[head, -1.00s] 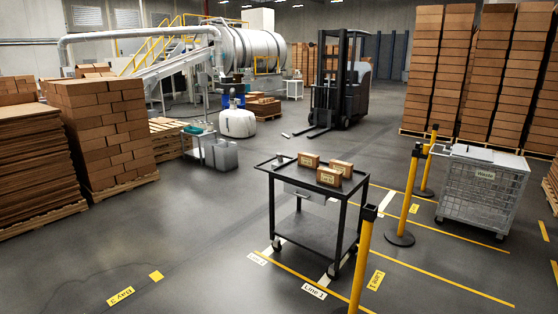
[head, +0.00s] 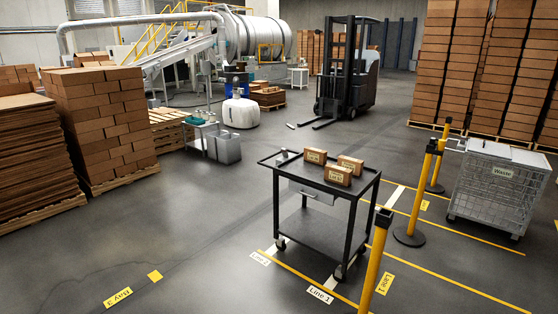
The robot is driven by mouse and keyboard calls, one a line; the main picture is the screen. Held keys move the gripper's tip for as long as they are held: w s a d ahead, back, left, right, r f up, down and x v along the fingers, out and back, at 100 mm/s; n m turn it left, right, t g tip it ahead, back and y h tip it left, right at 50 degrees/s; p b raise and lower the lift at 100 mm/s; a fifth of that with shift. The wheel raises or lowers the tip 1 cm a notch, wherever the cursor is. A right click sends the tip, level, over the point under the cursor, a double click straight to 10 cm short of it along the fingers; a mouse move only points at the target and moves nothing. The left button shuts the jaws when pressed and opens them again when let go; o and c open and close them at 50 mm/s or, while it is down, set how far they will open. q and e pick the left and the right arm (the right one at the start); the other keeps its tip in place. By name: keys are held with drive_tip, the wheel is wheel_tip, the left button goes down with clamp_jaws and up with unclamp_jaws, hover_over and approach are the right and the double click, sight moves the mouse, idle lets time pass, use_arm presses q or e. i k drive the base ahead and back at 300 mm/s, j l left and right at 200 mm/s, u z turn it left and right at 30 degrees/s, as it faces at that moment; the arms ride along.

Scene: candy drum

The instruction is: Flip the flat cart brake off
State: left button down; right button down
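A dark cart (head: 322,238) with a flat top and a lower shelf stands right of centre in the head view, on the yellow and white floor lines. Three small brown boxes with labels (head: 338,175) sit on its top. A drawer or box hangs under the top. Its casters (head: 341,272) touch the floor; a brake lever on them is too small to make out. I cannot tell whether this is the flat cart named in the task. Neither of my grippers shows.
Yellow posts (head: 374,262) stand right of the cart, one close in front. A wire waste cage (head: 498,190) is further right. Stacked cartons (head: 105,125) on a pallet stand left. A forklift (head: 349,75) is behind. The floor left of the cart is clear.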

sight(284, 151)
drive_tip(key=i, duration=3)
drive_tip(key=i+j+z, duration=0.1)
drive_tip(key=i, duration=1.4)
drive_tip(key=i+j, duration=0.15)
drive_tip(key=i, duration=1.35)
